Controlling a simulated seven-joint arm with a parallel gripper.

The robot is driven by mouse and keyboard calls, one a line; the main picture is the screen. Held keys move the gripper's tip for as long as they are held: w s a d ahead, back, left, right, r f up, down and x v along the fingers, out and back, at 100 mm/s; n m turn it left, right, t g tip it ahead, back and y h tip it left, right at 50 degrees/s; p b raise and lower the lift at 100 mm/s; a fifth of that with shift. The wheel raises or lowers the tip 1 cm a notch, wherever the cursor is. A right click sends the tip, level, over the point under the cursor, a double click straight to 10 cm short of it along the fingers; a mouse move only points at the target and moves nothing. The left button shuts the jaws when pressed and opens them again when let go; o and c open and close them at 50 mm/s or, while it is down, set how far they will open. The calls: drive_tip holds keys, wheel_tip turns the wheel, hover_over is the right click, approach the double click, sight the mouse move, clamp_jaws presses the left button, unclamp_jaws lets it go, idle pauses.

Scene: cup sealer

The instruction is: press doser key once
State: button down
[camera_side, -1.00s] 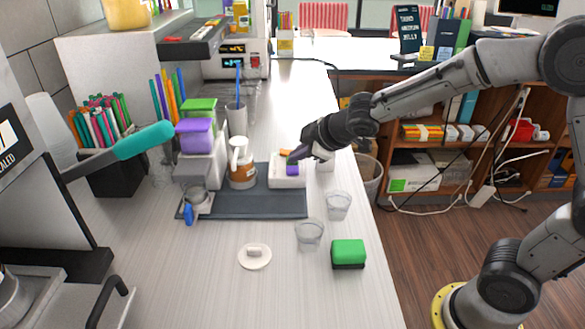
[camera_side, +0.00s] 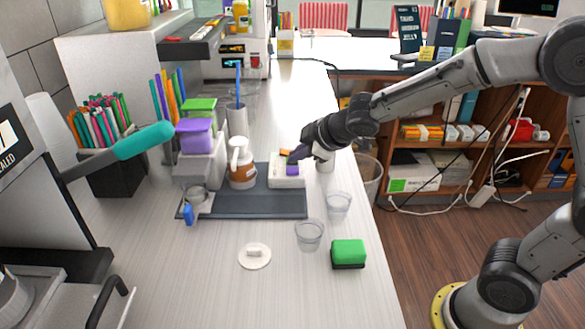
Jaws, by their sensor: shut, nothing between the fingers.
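The doser (camera_side: 205,172) looks like a light grey stand with a purple-lidded and a green-lidded container on top, at the back left of a dark mat. A small white key box (camera_side: 287,182) with a purple key (camera_side: 292,170) and an orange key (camera_side: 286,153) sits on the mat's back right; I cannot tell for sure which key is the doser's. My gripper (camera_side: 294,158) is shut and empty, with its tip at the purple key. The tip seems to touch or nearly touch it, and it partly hides the box top.
A brown-and-white pump bottle (camera_side: 241,165) stands left of the key box on the mat (camera_side: 255,205). Two clear cups (camera_side: 309,235) and a green sponge (camera_side: 348,252) are in front. A white lid (camera_side: 254,256) lies on the counter. The front counter is mostly clear.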

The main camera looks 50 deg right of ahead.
sight(297, 170)
drive_tip(key=shift+f, duration=0.1)
drive_tip(key=shift+f, duration=0.3)
drive_tip(key=shift+f, duration=0.55)
idle(0.9)
drive_tip(key=shift+r, duration=0.9)
drive_tip(key=shift+r, duration=2.5)
idle(1.0)
